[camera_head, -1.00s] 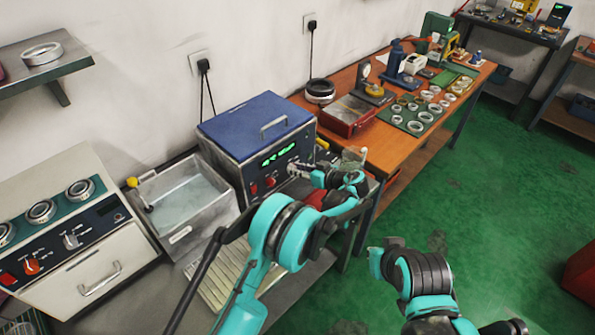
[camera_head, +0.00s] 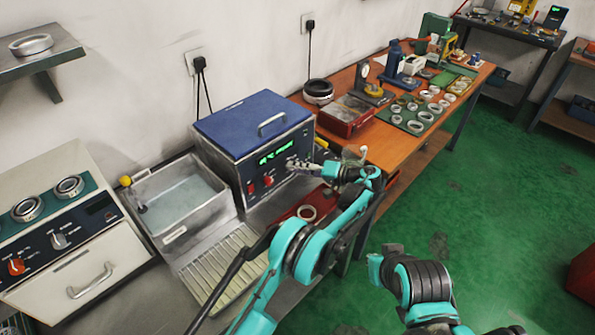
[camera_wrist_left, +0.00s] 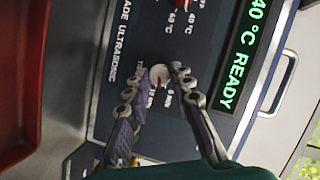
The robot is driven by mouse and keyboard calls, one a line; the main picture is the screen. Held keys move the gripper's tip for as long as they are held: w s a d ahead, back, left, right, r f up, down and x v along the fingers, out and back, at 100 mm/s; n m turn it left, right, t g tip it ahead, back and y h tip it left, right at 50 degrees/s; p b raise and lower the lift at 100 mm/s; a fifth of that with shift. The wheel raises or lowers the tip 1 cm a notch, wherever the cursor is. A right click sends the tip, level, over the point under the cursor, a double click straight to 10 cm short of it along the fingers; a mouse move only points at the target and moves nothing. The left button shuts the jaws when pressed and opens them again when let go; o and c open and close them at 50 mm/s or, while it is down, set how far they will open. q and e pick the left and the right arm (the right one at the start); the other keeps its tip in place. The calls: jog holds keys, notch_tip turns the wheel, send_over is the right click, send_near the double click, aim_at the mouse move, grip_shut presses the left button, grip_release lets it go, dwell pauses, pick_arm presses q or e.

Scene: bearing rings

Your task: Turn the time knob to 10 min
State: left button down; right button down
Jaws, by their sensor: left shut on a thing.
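The time knob (camera_wrist_left: 158,77) is a small pale knob with a red mark, on the dark blue front panel of the ultrasonic cleaner (camera_head: 272,160). Minute labels are printed beside it, partly hidden. My left gripper (camera_wrist_left: 160,74) is shut on the knob, one finger on each side, in the left wrist view. In the head view my left gripper (camera_head: 302,166) is at the right part of the panel and hides the knob. Which label the mark points to I cannot tell. My right arm shows at the lower right of the head view, but its gripper does not.
The green display (camera_wrist_left: 243,50) reads 40 °C READY. A red knob (camera_wrist_left: 181,3) is near the time knob. A red tray (camera_head: 322,203) with a ring lies below my left arm. A water basin (camera_head: 182,200) stands left of the cleaner; an orange workbench (camera_head: 365,130) stands right.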

pick_arm(q)
jog(key=m, duration=0.1)
jog(key=m+y+b, duration=0.2)
jog(key=m, duration=0.1)
jog(key=shift+f, duration=0.25)
dwell(0.3)
jog(key=c, duration=1.3)
grip_release()
jog(key=shift+w, duration=0.1)
jog(key=shift+d, duration=0.15)
jog(key=v, duration=0.7)
jog(key=shift+d, duration=0.1)
jog(key=shift+d, duration=0.15)
